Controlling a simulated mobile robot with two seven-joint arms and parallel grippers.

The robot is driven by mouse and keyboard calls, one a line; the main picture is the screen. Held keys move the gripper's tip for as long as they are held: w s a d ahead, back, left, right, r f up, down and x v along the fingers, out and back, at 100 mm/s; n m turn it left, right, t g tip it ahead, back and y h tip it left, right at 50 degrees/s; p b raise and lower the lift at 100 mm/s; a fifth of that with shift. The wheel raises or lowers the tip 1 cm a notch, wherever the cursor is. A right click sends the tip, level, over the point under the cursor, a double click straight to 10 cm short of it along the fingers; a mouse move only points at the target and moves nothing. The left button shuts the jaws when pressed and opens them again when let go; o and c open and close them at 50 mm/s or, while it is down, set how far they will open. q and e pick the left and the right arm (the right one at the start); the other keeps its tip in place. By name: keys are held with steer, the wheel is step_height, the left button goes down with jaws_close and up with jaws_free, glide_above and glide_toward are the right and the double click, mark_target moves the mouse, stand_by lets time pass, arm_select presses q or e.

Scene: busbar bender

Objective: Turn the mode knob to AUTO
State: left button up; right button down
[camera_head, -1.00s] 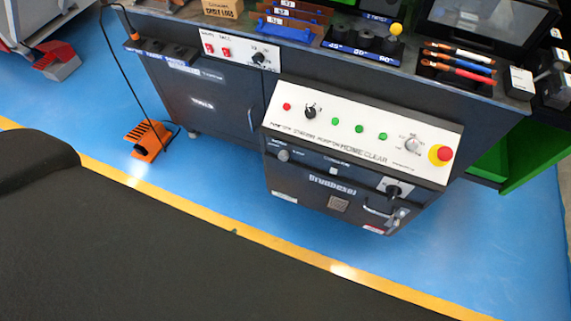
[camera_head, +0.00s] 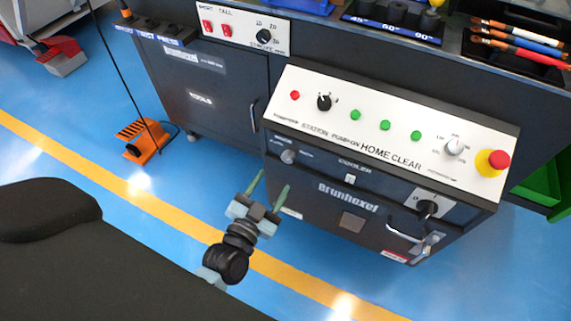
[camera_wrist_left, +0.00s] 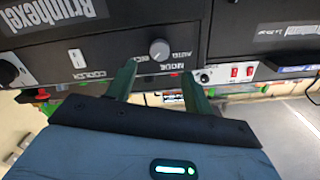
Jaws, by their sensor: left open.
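The mode knob (camera_head: 288,156) is a small round grey knob on the dark front face of the control box, at its left end below the white panel. It also shows in the left wrist view (camera_wrist_left: 160,49), where the picture is upside down and the lettering beside it includes MODE. Its pointer direction is too small to tell. My left gripper (camera_head: 271,182) is open and empty, just in front of and below the knob, apart from it. In the left wrist view its two green fingers (camera_wrist_left: 160,72) straddle the knob's direction. My right gripper is not in view.
The white panel (camera_head: 350,128) above carries a black knob, several buttons and a red emergency stop (camera_head: 492,162). A black key switch (camera_head: 426,207) and a handle (camera_head: 403,232) are at the box's right. An orange foot pedal (camera_head: 143,140) is on the blue floor.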

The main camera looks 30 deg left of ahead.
mark_target(287, 160)
arm_select(q)
steer(key=w+b, duration=0.1)
steer(key=w, duration=0.5)
steer(key=shift+w+b, duration=0.3)
steer(key=shift+w, duration=0.6)
steer(key=shift+c, duration=1)
steer(key=c, duration=0.8)
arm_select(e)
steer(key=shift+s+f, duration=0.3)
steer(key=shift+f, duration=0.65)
